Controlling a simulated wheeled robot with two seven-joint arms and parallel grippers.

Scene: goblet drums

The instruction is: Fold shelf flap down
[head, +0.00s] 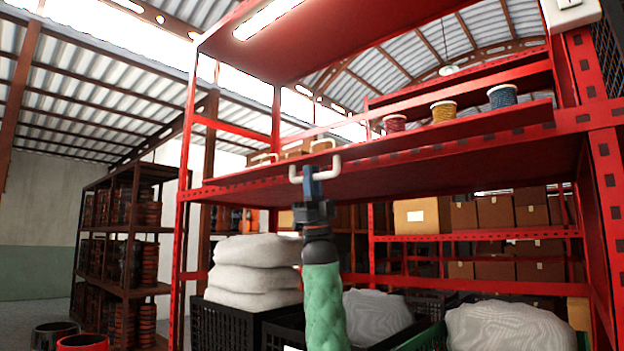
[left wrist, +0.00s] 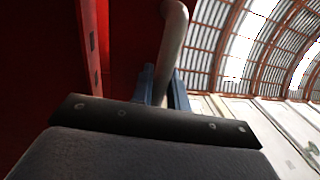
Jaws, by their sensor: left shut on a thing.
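The red shelf flap (head: 430,160) spans the red rack at upper middle height in the head view, its underside visible. A pale U-shaped handle (head: 335,168) sits at its front edge. My left gripper (head: 311,178) reaches up from below and is shut on this handle. In the left wrist view the handle (left wrist: 172,40) rises between the blue fingers (left wrist: 160,85), with red metal of the shelf to the left. My right gripper is not in view.
Spools of cord (head: 443,112) stand on the shelf. Black crates (head: 235,322) with white sacks (head: 255,265) stand below, near my left arm. Cardboard boxes (head: 422,215) fill the shelves behind.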

